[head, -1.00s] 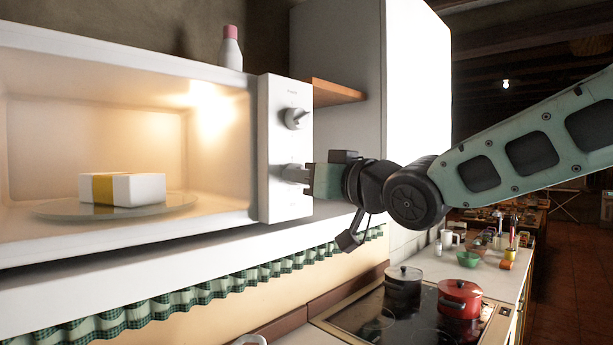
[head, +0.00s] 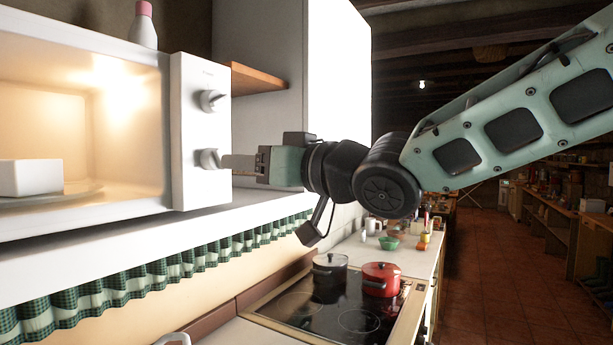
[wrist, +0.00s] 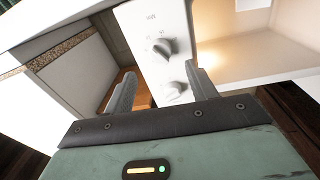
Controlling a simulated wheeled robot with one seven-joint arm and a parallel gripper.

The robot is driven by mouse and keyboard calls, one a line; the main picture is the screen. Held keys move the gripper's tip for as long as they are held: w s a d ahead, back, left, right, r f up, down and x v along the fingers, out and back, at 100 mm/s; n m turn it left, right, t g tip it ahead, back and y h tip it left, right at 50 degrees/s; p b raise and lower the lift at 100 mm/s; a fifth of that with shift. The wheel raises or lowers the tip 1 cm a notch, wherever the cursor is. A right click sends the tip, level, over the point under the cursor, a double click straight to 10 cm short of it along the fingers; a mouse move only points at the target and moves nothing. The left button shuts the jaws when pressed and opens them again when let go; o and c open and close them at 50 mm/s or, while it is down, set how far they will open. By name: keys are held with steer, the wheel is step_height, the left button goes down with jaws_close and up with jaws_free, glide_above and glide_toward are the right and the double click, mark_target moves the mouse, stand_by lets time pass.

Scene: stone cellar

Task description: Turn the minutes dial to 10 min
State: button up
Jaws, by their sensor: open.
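The minutes dial (head: 207,159) is the lower of two pale knobs on the white microwave's control panel (head: 188,135). Its setting is too small to read. My gripper (head: 226,161) is in front of it, with the fingertips at or just off the knob's face; I cannot tell if they touch. In the wrist view, which is turned over, my gripper (wrist: 160,70) has its fingers spread and nothing held between them. The minutes dial (wrist: 160,48) shows beyond the tips. The upper dial (wrist: 172,90) is nearer the gripper body.
The lit microwave cavity (head: 125,120) holds a white block (head: 30,178) on a glass plate. A bottle (head: 143,28) stands on top. A wooden shelf (head: 257,80) juts out beside the panel. Below are a hob (head: 300,312), a red pot (head: 381,278) and a dark pot (head: 329,268).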

steer(key=v, duration=1)
steer(key=shift+b, duration=0.4)
steer(key=shift+f, duration=0.1)
steer(key=s+d+f+m+g+h, duration=0.1)
steer(key=s+d+f+m+h, duration=0.3)
steer(key=f, duration=0.7)
steer(key=w+d+f+g+h, duration=0.15)
steer(key=f+h, duration=0.45)
steer(key=f, duration=0.6)
steer(key=s+d+f+g+h, duration=0.1)
steer(key=s+d+f+g, duration=0.1)
steer(key=s+f, duration=0.2)
steer(key=s+d+f+n+g+h, duration=0.1)
steer(key=s+d+f+g+h, duration=0.1)
steer(key=s, duration=0.6)
steer(key=s+d+f+g+h, duration=0.1)
steer(key=s+d+f+g, duration=0.2)
steer(key=s+f, duration=0.2)
steer(key=shift+s+d+f+g+h+b, duration=0.3)
steer(key=shift+s+f+g+b, duration=0.05)
steer(key=shift+s, duration=0.15)
